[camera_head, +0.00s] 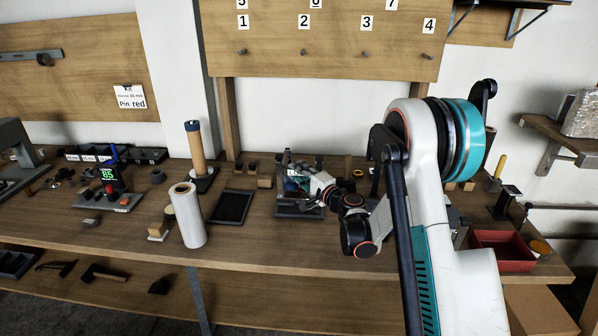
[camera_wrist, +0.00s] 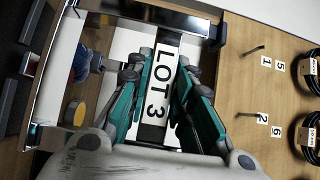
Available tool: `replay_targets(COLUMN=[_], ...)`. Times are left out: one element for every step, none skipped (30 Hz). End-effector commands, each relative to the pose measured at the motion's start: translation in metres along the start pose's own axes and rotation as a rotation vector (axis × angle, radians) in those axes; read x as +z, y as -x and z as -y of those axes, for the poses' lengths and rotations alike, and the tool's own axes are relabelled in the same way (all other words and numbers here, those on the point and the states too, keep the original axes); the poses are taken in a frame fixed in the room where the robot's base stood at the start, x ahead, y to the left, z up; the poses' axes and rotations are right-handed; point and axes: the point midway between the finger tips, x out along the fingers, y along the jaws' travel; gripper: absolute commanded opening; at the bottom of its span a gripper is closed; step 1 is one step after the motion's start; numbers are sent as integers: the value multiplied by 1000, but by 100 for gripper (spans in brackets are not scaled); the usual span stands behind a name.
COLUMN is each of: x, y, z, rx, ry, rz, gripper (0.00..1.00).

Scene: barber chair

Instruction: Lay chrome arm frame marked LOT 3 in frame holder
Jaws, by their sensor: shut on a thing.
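The chrome arm frame shows in the wrist view with its white LOT 3 label (camera_wrist: 160,92) between the teal fingers of my gripper (camera_wrist: 160,85). My gripper is shut on this frame at the label. In the head view my gripper (camera_head: 311,201) is over the middle of the bench, at a dark stand (camera_head: 298,211) with upright posts that looks like the frame holder. My gripper and wrist partly cover the stand. Shiny bars of the frame show there, but I cannot tell whether the frame touches the stand.
A black tray (camera_head: 232,207) lies left of the stand, with a white roll (camera_head: 187,215) beyond it. A brown roll (camera_head: 195,152) stands behind. A red bin (camera_head: 502,251) is at the right. Numbered pegs (camera_head: 303,52) line the back board. Small blocks (camera_head: 264,182) sit close to the stand.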

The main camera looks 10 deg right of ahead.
Motion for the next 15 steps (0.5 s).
replay_targets(x=[0,0,0,0,0,0,0,0,0,0,0,0,0,0,0], y=[0,0,0,0,0,0,0,0,0,0,0,0,0,0,0], z=[-3,-4,-7,-8,-10,-12,-14,-16,-19,-20,-22,-25,-26,-28,-30], rx=[0,0,0,0,0,0,0,0,0,0,0,0,0,0,0], ry=[-1,-1,-1,-1,-1,-1,-1,-1,-1,-1,-1,-1,-1,-1,-1], rz=[0,0,0,0,0,0,0,0,0,0,0,0,0,0,0], gripper=[0,0,0,0,0,0,0,0,0,0,0,0,0,0,0])
